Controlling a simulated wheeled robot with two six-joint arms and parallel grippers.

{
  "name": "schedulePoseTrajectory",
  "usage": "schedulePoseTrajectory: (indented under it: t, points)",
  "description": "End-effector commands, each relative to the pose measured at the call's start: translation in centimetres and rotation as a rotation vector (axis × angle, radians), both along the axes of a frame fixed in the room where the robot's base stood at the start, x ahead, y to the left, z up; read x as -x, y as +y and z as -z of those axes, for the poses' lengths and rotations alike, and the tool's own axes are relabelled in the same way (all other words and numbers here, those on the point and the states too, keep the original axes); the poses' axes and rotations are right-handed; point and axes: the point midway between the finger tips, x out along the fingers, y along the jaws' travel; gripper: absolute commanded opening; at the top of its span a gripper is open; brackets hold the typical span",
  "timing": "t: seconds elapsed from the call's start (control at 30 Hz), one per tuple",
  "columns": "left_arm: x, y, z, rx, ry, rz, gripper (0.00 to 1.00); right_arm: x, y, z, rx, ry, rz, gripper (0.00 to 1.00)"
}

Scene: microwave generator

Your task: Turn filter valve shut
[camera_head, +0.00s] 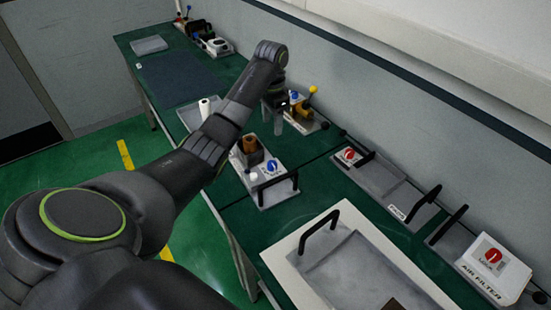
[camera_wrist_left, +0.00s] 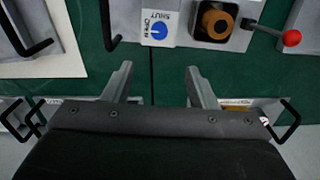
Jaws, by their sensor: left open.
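A white box labelled AIR FILTER (camera_head: 510,282) stands at the lower right of the head view and carries a red valve knob (camera_head: 492,256). A blue knob (camera_head: 272,166) sits on a nearer grey plate beside a brown cylinder (camera_head: 250,145). In the left wrist view a blue knob (camera_wrist_left: 158,30) on a white label reads OPEN and SHUT. My left gripper (camera_head: 273,118) is open and empty above the bench, far from the air filter box. Its spread fingers (camera_wrist_left: 158,85) are apart from the blue knob. My right gripper is not in view.
A red-ball lever (camera_wrist_left: 291,38) stands near a brown cylinder (camera_wrist_left: 216,22). A red knob (camera_head: 349,154) and black handles (camera_head: 427,199) line the wall side. A pale framed tray (camera_head: 283,250) lies in front.

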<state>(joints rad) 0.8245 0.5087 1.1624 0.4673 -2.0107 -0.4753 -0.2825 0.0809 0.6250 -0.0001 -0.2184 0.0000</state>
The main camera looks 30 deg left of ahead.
Motion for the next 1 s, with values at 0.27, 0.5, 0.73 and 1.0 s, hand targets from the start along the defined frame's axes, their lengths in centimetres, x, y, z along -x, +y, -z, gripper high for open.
schedulePoseTrajectory:
  t: [0.27,0.5,0.73,1.0]
  points:
    - [0.0,0.0,3.8,0.0,0.0,-0.001,0.52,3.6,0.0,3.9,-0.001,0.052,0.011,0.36]
    - [0.0,0.0,6.5,0.0,0.0,0.0,0.52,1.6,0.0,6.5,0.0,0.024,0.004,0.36]
    - [0.1,0.0,9.4,0.0,0.001,-0.001,0.52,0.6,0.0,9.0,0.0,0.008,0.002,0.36]
    - [0.2,-0.1,13.3,0.0,0.004,-0.002,0.52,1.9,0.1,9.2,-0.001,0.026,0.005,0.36]
